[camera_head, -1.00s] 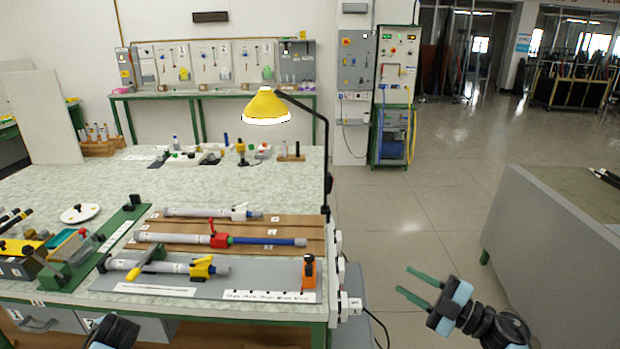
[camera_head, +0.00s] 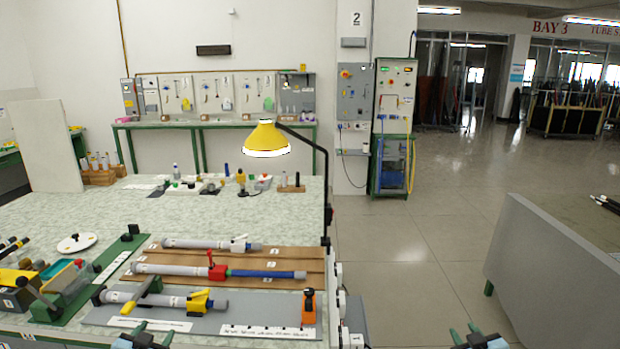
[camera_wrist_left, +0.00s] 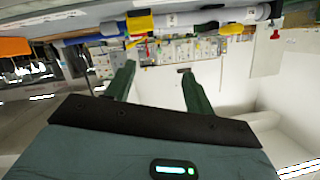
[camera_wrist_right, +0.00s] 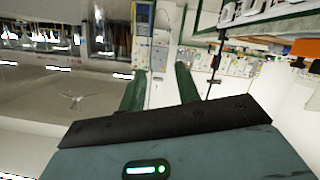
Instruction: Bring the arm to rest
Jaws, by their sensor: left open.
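My left gripper (camera_head: 152,328) is at the bottom edge of the head view, in front of the workbench's near edge. It is open, and its green fingers stand apart with nothing between them in the left wrist view (camera_wrist_left: 156,70). My right gripper (camera_head: 464,331) is low at the right in the head view, over the floor between the bench and a grey panel. Its fingers are apart and empty in the right wrist view (camera_wrist_right: 160,70). Most of both arms is out of the head view.
The bench (camera_head: 240,215) holds a brown board (camera_head: 290,257) with grey and blue rods, a grey plate (camera_head: 255,318) with a clamped rod, and a yellow lamp (camera_head: 267,138). A grey panel (camera_head: 560,270) stands at right. Open floor (camera_head: 410,235) lies between.

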